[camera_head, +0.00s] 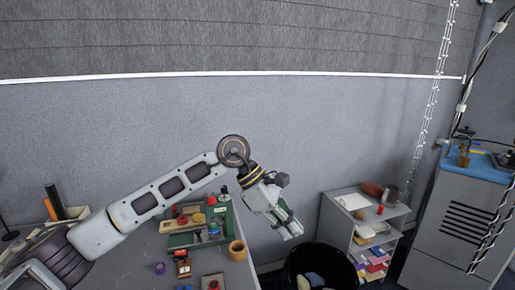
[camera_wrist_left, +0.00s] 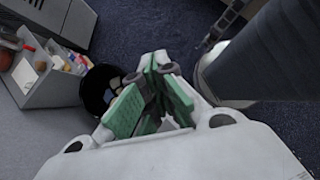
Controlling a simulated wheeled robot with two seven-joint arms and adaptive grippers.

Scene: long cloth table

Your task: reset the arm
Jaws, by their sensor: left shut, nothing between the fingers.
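My left arm reaches in from the left in the head view, over the table (camera_head: 135,262). My left gripper (camera_head: 294,228) hangs past the table's right end, pointing down and to the right. It is shut and empty. In the left wrist view its green-padded fingers (camera_wrist_left: 152,68) come together at the tips, with the floor and a black bin beyond. My right gripper is in neither view.
A green tray (camera_head: 195,238) with small items and a tan cup (camera_head: 237,250) stand on the table. A black bin (camera_head: 318,262) is on the floor below the gripper. A grey shelf unit (camera_head: 340,228) and a grey cabinet (camera_head: 450,220) stand at the right.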

